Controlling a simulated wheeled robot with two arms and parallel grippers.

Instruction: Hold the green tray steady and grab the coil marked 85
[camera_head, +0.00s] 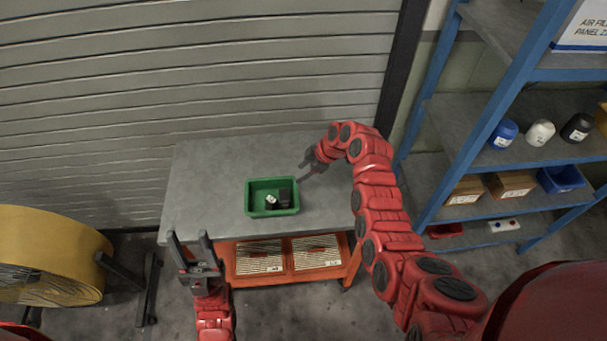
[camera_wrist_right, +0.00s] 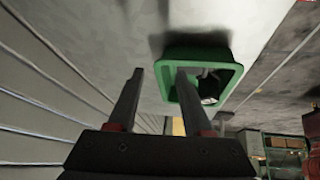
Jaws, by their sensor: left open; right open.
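The green tray (camera_head: 272,212) sits on the grey tabletop; it also shows in the right wrist view (camera_wrist_right: 198,54). Inside it are a small black-and-white item (camera_head: 270,201) and a dark block (camera_head: 286,196). A black-and-white item in the tray (camera_wrist_right: 209,88) also shows in the right wrist view. No marking 85 is legible, so I cannot tell which is that coil. My right gripper (camera_head: 307,167) is open and empty, just right of the tray and above the table. My left gripper (camera_head: 189,237) is open and empty, in front of the table's left front edge, apart from the tray.
The grey table (camera_head: 205,190) is otherwise clear. An orange shelf (camera_head: 290,262) with vented panels is below it. A blue shelving rack (camera_head: 470,130) with bottles and boxes stands right. A yellow fan (camera_head: 50,245) stands at left. A shutter wall is behind.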

